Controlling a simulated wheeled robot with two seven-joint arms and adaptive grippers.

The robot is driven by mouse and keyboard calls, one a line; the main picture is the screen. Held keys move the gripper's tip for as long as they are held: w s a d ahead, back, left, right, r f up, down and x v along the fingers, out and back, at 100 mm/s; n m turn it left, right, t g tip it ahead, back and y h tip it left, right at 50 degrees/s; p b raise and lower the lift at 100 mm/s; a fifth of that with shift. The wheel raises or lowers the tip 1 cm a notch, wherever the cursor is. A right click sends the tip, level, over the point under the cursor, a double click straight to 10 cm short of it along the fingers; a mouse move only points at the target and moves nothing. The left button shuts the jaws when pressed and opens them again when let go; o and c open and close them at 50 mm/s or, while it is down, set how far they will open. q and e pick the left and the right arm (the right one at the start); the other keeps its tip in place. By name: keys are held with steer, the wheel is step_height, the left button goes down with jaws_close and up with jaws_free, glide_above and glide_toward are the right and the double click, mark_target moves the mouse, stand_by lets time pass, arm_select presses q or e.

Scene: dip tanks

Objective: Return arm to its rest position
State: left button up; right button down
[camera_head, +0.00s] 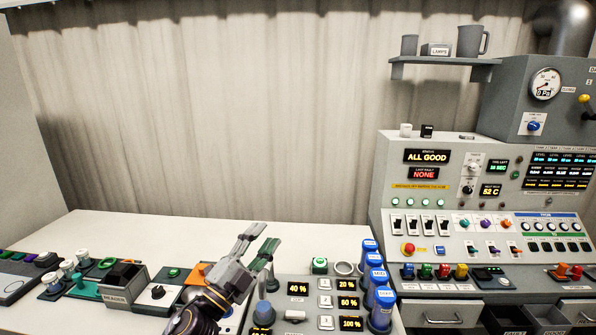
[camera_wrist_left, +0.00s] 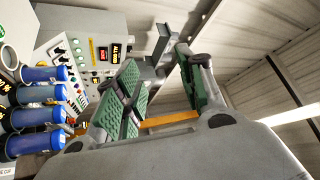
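My left gripper (camera_head: 261,240) is raised above the low panels on the white counter (camera_head: 200,226), with its fingers pointing up and to the right. Its two fingers are apart, with nothing between them. In the left wrist view the gripper (camera_wrist_left: 158,72) shows green ridged pads on separated fingers, and the gap is empty. It touches nothing that I can see. My right gripper and right arm are not in view.
Blue-topped cylinders (camera_head: 381,298) stand right of the gripper, beside a panel with percent displays (camera_head: 349,301). A tall control console (camera_head: 384,180) fills the right side, reading ALL GOOD. A shelf (camera_head: 445,61) holds cups. The counter behind the gripper is clear.

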arm_select(q)
steer(key=s+a+f+n+g+y, duration=0.3)
steer(key=a+f+n+y, duration=0.45)
steer(key=f, duration=0.35)
steer(key=s+a+f+n+g+y, duration=0.35)
steer(key=a+f+n+y, duration=0.25)
steer(key=f+n, duration=0.3)
steer(key=s+f+g+h, duration=0.1)
steer(key=s+f+g, duration=0.4)
steer(key=s, duration=0.4)
steer(key=s+f+g+h, duration=0.1)
steer(key=s+f+g, duration=0.3)
steer(key=s+f, duration=0.5)
steer(key=s+f+g, duration=0.1)
steer(key=s+f, duration=0.2)
steer(key=f, duration=2.9)
steer(key=s+a+f, duration=0.2)
steer(key=s+f, duration=0.8)
steer(key=s, duration=0.1)
steer(key=s+a+f+g, duration=0.1)
steer(key=s+a+f, duration=0.1)
steer(key=s+f, duration=0.7)
steer(key=shift+s+a+f+y, duration=0.25)
steer(key=shift+s+f+y, duration=0.1)
steer(key=shift+s, duration=0.85)
